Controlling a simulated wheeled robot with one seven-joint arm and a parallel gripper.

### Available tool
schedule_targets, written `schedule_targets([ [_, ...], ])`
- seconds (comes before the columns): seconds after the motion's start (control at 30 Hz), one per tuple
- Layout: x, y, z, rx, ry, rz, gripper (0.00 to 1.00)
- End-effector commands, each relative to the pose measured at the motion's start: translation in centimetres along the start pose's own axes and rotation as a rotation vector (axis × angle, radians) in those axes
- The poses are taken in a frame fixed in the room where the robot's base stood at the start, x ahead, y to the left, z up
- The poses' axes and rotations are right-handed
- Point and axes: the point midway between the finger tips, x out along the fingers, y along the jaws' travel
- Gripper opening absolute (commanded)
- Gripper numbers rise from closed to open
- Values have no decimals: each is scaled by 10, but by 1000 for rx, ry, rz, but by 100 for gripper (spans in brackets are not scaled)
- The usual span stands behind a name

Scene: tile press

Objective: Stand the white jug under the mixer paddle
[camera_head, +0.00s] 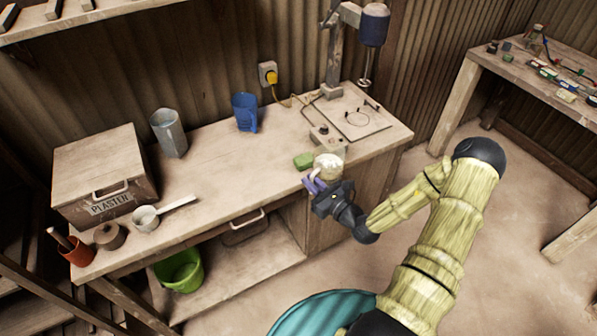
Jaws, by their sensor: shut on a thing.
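The white jug (328,164) is near the front edge of the workbench, left of and in front of the mixer. My gripper (317,184), with purple fingers, is shut on the jug's near side. I cannot tell whether the jug touches the bench or hangs just above it. The mixer has a dark blue motor head (374,26) on a grey post. Its paddle (364,84) hangs below the head, over a pale base board (375,125) with a dark ring outline. The space under the paddle is empty.
A green sponge (303,161) lies just left of the jug. A small control box (327,140) stands between jug and base board. A blue jug (245,112) and a grey jug (169,133) stand further left. A yellow plug (271,77) and cord are at the wall.

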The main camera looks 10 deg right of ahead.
Motion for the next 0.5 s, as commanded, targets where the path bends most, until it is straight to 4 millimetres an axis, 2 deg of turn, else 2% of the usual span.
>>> schedule_targets([
  [0.37, -28, -19, -90, 4, 1, -268, 0],
  [0.5, -39, -21, -134, 5, 2, -356, 0],
])
